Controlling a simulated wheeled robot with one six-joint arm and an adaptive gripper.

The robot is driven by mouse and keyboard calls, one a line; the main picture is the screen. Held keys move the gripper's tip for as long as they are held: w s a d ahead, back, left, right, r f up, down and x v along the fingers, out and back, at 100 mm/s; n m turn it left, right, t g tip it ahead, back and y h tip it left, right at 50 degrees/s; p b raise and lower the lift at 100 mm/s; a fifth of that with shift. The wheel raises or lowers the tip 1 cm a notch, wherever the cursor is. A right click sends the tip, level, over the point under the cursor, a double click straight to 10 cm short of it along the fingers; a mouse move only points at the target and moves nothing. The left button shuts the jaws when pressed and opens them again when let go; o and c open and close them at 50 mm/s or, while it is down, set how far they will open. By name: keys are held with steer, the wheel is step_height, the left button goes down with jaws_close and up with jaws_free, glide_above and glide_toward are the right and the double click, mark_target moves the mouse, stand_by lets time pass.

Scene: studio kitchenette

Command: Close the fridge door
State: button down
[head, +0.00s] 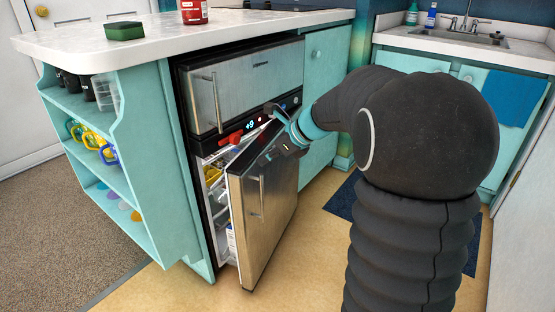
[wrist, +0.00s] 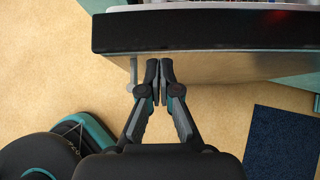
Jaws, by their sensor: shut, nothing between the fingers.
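The fridge door (head: 250,235) is the lower steel door under the counter. It stands partly open, its left edge swung out and shelves with food showing in the gap. In the wrist view its dark top edge (wrist: 200,30) crosses the top of the picture. A vertical bar handle (head: 261,196) is on its front; it also shows in the wrist view (wrist: 133,72). My gripper (head: 270,156) is at the upper part of the door's front. In the wrist view my gripper (wrist: 160,68) is shut and empty, fingertips at the steel face, right of the handle. I cannot tell whether they touch.
A closed steel drawer (head: 245,85) and a lit display panel (head: 252,124) are above the door. Open teal shelves (head: 105,165) stand left. A blue mat (wrist: 283,143) lies on the floor at right. Floor in front of the door is clear.

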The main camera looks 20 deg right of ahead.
mark_target(241, 156)
steer(key=shift+w+a, duration=0.3)
steer(key=shift+a, duration=0.05)
steer(key=w+a+p, duration=0.1)
steer(key=a, duration=0.1)
steer(key=w+a+p, duration=0.1)
steer(key=w+a, duration=0.1)
steer(key=shift+r, duration=0.15)
steer(key=shift+w+a, duration=0.2)
steer(key=shift+a, duration=0.1)
steer(key=shift+d, duration=0.1)
